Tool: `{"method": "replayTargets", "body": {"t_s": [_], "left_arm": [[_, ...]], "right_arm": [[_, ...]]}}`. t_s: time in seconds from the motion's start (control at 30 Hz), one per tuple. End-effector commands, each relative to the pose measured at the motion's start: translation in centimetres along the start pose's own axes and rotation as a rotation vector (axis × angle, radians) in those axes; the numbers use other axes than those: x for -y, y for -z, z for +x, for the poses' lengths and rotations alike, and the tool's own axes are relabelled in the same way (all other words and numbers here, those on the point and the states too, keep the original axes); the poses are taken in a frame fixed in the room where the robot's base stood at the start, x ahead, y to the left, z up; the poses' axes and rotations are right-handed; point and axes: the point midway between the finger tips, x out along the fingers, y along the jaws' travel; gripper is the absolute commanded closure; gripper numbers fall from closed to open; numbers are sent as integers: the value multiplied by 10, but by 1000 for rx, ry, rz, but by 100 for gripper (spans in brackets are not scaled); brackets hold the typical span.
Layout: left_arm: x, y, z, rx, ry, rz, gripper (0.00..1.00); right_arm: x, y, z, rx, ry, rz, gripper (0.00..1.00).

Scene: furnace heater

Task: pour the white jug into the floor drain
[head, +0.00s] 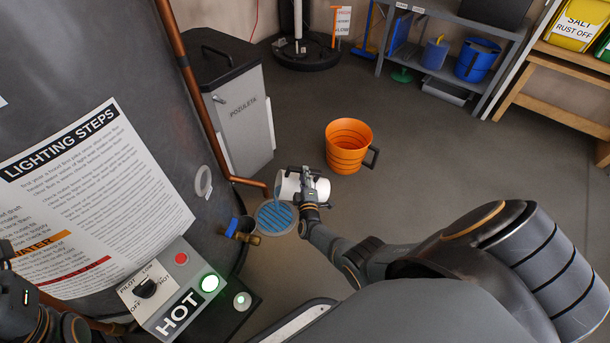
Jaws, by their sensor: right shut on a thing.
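My right gripper (308,188) is shut on the white jug (288,187). The jug lies tipped on its side, with its open end toward the left. It is held above the back right edge of the floor drain (275,217), a round grate with blue slats. Bluish liquid shows at the jug's mouth, over the drain. How much is left inside the jug is hidden. Part of my left arm shows at the lower left corner; its gripper fingers cannot be made out.
An orange bucket (346,150) stands on the floor behind the jug. A copper pipe (250,183) ends near the drain. The grey tank (90,90), with a brass valve (243,238) and control box (172,290), fills the left. Floor to the right is clear.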

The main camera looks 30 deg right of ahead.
Motion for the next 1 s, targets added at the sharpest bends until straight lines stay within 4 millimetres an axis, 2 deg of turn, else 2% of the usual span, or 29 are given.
{"method": "replayTargets", "body": {"t_s": [0.43,0.87,1.0], "left_arm": [[-1,-1,-9,0,0,0,43],[-1,-1,-9,0,0,0,43],[-1,0,-6,0,0,0,43]], "right_arm": [[12,12,1,-1,-3,-111,100],[12,13,1,0,-3,-121,100],[10,19,1,-1,-4,-146,100]]}}
